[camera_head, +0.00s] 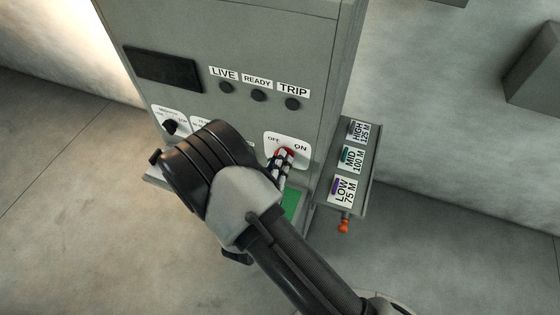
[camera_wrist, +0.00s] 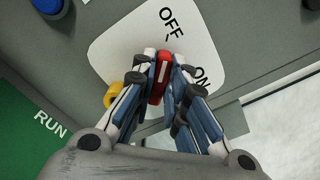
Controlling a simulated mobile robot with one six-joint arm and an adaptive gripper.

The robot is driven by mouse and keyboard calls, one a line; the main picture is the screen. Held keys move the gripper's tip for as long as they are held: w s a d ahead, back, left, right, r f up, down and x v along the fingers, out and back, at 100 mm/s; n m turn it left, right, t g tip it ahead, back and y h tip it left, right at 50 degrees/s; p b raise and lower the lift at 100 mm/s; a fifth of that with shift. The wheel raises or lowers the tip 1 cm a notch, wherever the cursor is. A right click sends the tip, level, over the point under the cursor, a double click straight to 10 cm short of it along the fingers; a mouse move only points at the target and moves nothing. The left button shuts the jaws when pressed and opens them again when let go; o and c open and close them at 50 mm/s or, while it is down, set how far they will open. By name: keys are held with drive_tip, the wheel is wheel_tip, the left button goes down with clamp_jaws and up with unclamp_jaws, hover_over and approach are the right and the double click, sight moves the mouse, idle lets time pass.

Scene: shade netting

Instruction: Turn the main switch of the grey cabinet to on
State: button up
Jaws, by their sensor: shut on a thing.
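The grey cabinet (camera_head: 215,50) stands upright in the head view. Its main switch is a red handle on a white plate (camera_head: 272,138) marked OFF and ON. In the wrist view my gripper (camera_wrist: 161,82) is shut on the red handle (camera_wrist: 163,68), one finger on each side. The handle's white line points up toward the OFF mark. The white plate (camera_wrist: 125,45) fills the upper middle of that view. In the head view my gripper (camera_head: 283,158) reaches the switch from below, and my arm hides the lower middle of the cabinet front.
Dark lamps under LIVE, READY and TRIP (camera_head: 292,103) sit above the switch. A black knob (camera_head: 170,126) is at left. A side panel (camera_head: 349,160) with HIGH, MID and LOW labels and an orange-tipped lever (camera_head: 343,226) stands right. A green RUN panel (camera_wrist: 35,125) is close by.

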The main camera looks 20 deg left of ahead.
drive_tip(key=shift+m+b, duration=0.35)
drive_tip(key=shift+m, duration=0.05)
clamp_jaws()
drive_tip(key=m+b, duration=1.7)
drive_tip(key=shift+d, duration=0.35)
drive_tip(key=shift+m, duration=0.3)
drive_tip(key=o, duration=0.7)
unclamp_jaws()
drive_tip(key=shift+s, duration=0.1)
